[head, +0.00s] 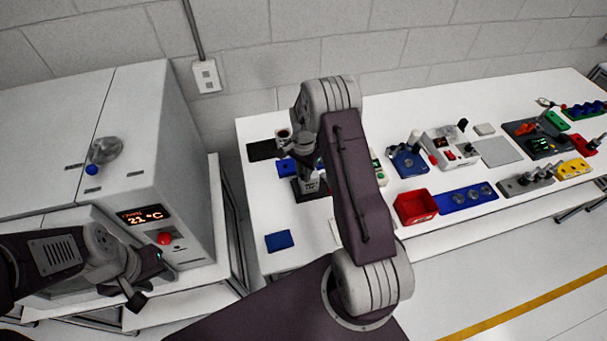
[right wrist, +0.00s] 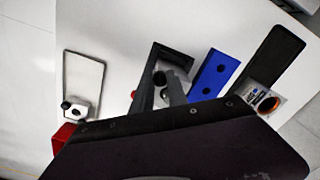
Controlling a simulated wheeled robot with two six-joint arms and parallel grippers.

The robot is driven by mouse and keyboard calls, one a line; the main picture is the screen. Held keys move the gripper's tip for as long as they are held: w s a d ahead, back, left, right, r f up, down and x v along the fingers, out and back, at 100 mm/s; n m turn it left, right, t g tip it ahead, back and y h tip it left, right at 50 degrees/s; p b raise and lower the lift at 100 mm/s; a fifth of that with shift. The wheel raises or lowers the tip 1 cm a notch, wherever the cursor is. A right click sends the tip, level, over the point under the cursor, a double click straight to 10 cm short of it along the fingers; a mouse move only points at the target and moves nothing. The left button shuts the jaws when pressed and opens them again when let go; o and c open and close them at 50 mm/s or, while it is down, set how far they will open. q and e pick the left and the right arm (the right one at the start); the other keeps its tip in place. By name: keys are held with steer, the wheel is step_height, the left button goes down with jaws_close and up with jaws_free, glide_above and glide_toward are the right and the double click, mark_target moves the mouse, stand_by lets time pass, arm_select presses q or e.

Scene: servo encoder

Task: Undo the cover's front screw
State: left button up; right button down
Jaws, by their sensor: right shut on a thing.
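My right gripper (head: 308,174) is over a dark fixture on the left part of the table in the head view, largely hidden by my own arm. In the right wrist view the dark fixture (right wrist: 176,56) is a rectangular frame, and my right gripper's fingers (right wrist: 165,90) reach down at it. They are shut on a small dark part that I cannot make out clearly. The cover and its front screw cannot be told apart here. My left gripper (head: 148,280) is in front of the white oven, away from the table, with its fingers apart and empty.
A blue block with two holes (right wrist: 214,74) lies beside the fixture, then a black mat (right wrist: 276,58) and a small cup (right wrist: 262,98). A red bin (head: 415,207) and blue tray (head: 466,198) stand to the right. The white oven (head: 165,150) stands left. A blue pad (head: 279,241) lies near the front.

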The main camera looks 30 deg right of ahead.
steer(key=n+b, duration=0.1)
steer(key=n, duration=0.4)
steer(key=shift+n, duration=0.3)
steer(key=n, duration=0.5)
steer(key=shift+b, duration=0.4)
steer(key=shift+n, duration=0.4)
steer(key=c, duration=1.3)
jaws_free()
steer(key=shift+w+r, duration=0.1)
steer(key=shift+r, duration=0.3)
step_height(320, 180, up, 8)
steer(key=b, duration=0.2)
steer(key=shift+r, duration=0.15)
